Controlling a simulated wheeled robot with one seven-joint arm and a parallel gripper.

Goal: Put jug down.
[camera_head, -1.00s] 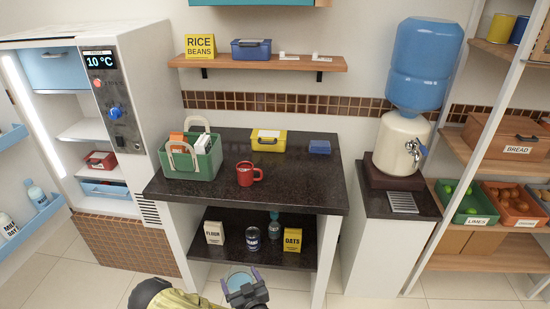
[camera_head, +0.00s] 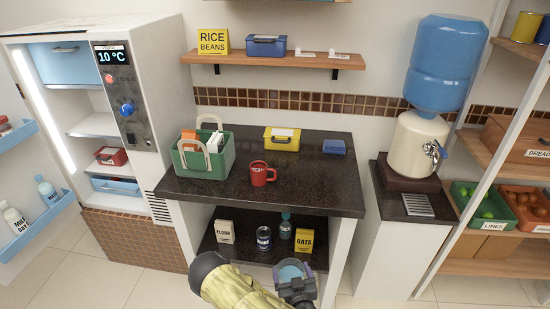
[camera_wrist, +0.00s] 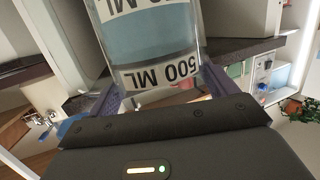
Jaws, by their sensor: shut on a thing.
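My gripper (camera_head: 297,283) is at the bottom of the head view, in front of the counter's lower shelf. It is shut on a clear jug (camera_wrist: 150,45) with bluish contents and a "500 ML" label, which fills the upper middle of the wrist view. In the head view the jug (camera_head: 291,270) shows only as a small round blue-tinted shape between the fingers. The dark counter top (camera_head: 310,190) is beyond and above my gripper; the jug is apart from it.
On the counter stand a green caddy (camera_head: 205,160), a red mug (camera_head: 262,174), a yellow box (camera_head: 282,138) and a blue box (camera_head: 334,146). The front right of the counter is clear. A water dispenser (camera_head: 415,145) stands right, an open fridge (camera_head: 135,90) left.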

